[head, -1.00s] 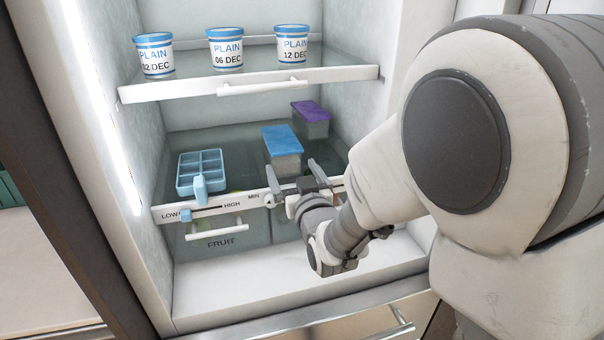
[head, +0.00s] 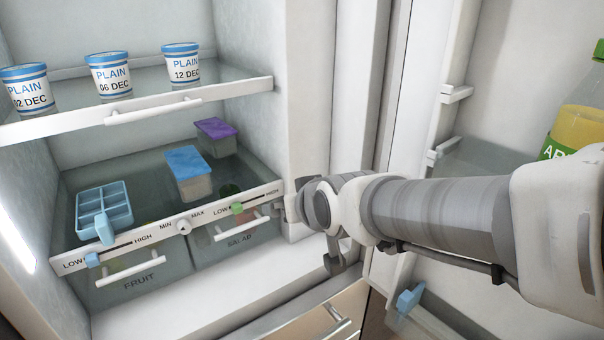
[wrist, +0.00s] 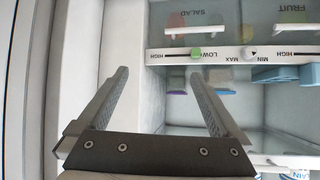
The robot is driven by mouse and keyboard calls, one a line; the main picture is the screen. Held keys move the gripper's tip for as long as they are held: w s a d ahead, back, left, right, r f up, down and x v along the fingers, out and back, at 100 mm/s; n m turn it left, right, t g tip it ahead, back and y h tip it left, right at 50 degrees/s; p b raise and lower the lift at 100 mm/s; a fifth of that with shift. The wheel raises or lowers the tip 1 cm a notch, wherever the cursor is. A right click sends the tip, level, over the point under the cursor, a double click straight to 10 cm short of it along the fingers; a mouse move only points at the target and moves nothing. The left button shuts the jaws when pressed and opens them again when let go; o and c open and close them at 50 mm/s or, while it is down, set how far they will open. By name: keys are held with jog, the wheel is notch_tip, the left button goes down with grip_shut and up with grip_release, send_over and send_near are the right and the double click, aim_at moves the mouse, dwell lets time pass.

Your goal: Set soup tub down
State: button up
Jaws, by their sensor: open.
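Two lidded tubs stand on the lower fridge shelf: one with a blue lid (head: 189,173) and one with a purple lid (head: 215,138) behind it to the right. No soup label is legible, so I cannot tell which is the soup tub. In the wrist view, which is inverted, the blue lid (wrist: 221,92) and purple lid (wrist: 177,92) show small behind the shelf front. My gripper (wrist: 161,73) is open and empty, with pale fridge wall between its fingers. In the head view it is at the right edge of the fridge opening, apart from both tubs, its fingers mostly hidden.
A blue ice tray (head: 104,207) sits left on the lower shelf. The slider panel (head: 165,233) fronts it, above the fruit drawer (head: 143,279) and salad drawer (head: 236,233). Several PLAIN tubs (head: 109,74) stand above. The open door holds a bottle (head: 577,128).

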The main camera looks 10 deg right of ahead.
jog(key=s+d+m+g+h, duration=0.1)
jog(key=s+d, duration=0.3)
jog(key=s, duration=0.5)
jog(key=s+d+f+m+g+h, duration=0.1)
jog(key=s+d+g, duration=0.3)
jog(key=s, duration=0.4)
jog(key=shift+s+d, duration=0.2)
jog(key=shift+s, duration=0.15)
jog(key=shift+r, duration=0.1)
notch_tip(320, 180, up, 18)
jog(key=p, duration=1.7)
jog(key=shift+f+p, duration=0.25)
jog(key=shift+p, duration=0.1)
